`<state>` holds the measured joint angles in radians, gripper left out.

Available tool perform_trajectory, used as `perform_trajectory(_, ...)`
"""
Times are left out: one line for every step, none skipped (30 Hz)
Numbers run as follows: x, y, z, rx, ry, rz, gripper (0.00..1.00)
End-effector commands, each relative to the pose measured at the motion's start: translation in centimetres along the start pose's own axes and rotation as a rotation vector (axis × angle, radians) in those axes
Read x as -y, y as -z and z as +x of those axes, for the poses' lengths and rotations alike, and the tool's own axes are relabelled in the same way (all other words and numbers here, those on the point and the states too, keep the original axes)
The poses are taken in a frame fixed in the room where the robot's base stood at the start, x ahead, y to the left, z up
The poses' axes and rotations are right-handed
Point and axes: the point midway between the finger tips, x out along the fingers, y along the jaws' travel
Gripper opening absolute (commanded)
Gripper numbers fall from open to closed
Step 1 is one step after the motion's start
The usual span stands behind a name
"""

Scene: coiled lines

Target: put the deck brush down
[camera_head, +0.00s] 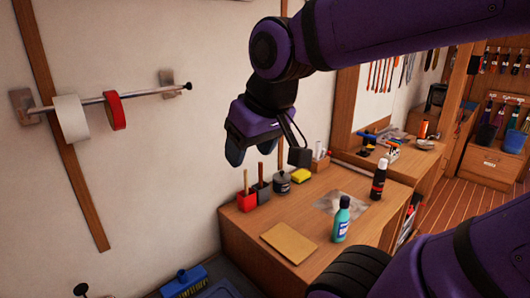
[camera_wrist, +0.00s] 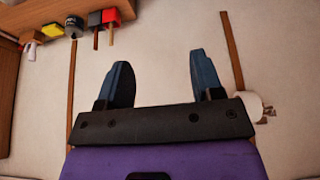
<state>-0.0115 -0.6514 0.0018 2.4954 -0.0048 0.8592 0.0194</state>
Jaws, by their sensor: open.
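The deck brush (camera_head: 184,281) has a blue head and pale bristles. It is low at the bottom left in the head view, by the wall and left of the workbench. Its lower part runs toward the frame's edge, and I cannot tell all that it rests on. My gripper (camera_head: 238,151) is well above the brush and apart from it, in front of the wall. In the wrist view the two blue fingers of my gripper (camera_wrist: 155,80) stand wide apart with nothing between them. The brush does not show in the wrist view.
The wooden workbench (camera_head: 240,240) carries a teal bottle (camera_head: 341,222), a black bottle (camera_head: 378,180), a brown sheet (camera_head: 290,243), a red cup (camera_head: 247,200) and a yellow sponge (camera_head: 300,175). A wall rail (camera_head: 145,93) holds tape rolls at the left.

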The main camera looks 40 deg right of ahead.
Motion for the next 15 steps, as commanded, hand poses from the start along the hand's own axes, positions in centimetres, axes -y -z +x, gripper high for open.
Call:
perform_trajectory(-0.1, -0.9, -0.6, -0.01, 0.0, 0.0, 0.6)
perform_trajectory(-0.1, -1.3, -0.8, -0.013, 0.0, 0.0, 0.6)
perform_trajectory(-0.1, -1.8, -1.1, -0.017, 0.0, 0.0, 0.6)
perform_trajectory(-0.1, -2.1, -1.2, -0.018, 0.001, -0.001, 0.6)
perform_trajectory(-0.1, -2.4, -1.4, -0.02, 0.001, -0.001, 0.6)
perform_trajectory(-0.1, -2.7, -1.5, -0.022, 0.001, -0.001, 0.6)
perform_trajectory(-0.1, -2.9, -1.6, -0.022, 0.001, -0.001, 0.6)
perform_trajectory(-0.1, -3.0, -1.6, -0.023, 0.001, -0.001, 0.6)
perform_trajectory(-0.1, -3.1, -1.7, -0.023, 0.001, -0.002, 0.6)
perform_trajectory(-0.1, -3.1, -1.7, -0.023, 0.001, -0.002, 0.6)
perform_trajectory(-0.1, -3.2, -1.7, -0.023, 0.001, -0.002, 0.6)
perform_trajectory(-0.1, -3.2, -1.7, -0.023, 0.001, -0.002, 0.6)
perform_trajectory(-0.1, -3.2, -1.7, -0.023, 0.001, -0.002, 0.6)
perform_trajectory(-0.1, -3.2, -1.7, -0.023, 0.001, -0.002, 0.6)
perform_trajectory(-0.1, -3.2, -1.7, -0.023, 0.001, -0.002, 0.6)
